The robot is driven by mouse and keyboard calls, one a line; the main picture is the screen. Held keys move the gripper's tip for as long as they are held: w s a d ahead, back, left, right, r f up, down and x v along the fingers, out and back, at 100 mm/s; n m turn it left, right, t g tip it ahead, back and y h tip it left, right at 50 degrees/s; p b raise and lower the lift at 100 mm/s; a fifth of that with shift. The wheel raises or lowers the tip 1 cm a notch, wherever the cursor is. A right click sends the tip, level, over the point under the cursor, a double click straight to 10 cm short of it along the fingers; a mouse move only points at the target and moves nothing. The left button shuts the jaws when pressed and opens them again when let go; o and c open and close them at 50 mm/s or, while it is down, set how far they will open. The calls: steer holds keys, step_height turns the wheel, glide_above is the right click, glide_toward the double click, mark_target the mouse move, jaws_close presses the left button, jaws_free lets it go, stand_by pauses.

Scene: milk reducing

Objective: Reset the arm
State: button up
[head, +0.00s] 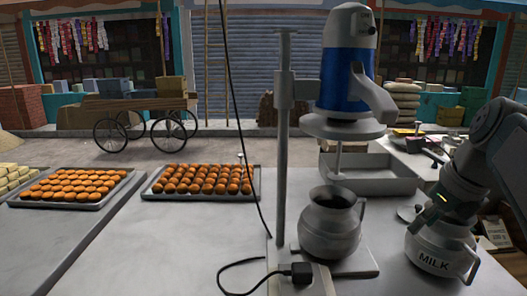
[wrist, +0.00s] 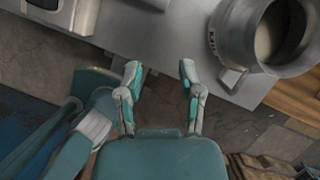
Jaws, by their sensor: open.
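My gripper (head: 430,212) comes in from the right in the head view, in front of the upper part of a metal pot marked MILK (head: 432,264). In the wrist view my gripper (wrist: 160,71) is open, with nothing between its fingers. The fingers point toward the edge of the grey counter (wrist: 165,38). The milk pot (wrist: 222,40) stands on that counter to the right of the fingers, apart from them, with pale liquid inside.
A blue and grey mixer (head: 347,60) on a stand is above a second metal pot (head: 330,235). A black cable (head: 240,150) hangs down to the counter. Trays of orange sweets (head: 200,180) lie left. A metal pan (head: 370,178) is behind the mixer. The front-left counter is clear.

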steer(key=s+a+f+n+h, duration=0.1)
steer(key=s+a+f+n, duration=0.5)
steer(key=n, duration=0.9)
steer(key=s+a+f+n+t+h, duration=0.1)
steer(key=s+a+f+n, duration=0.5)
steer(key=f+n, duration=0.4)
steer(key=n, duration=0.5)
steer(key=shift+s+f+n+t, duration=0.15)
steer(key=shift+s+n+t, duration=0.15)
steer(key=shift+s+n, duration=0.1)
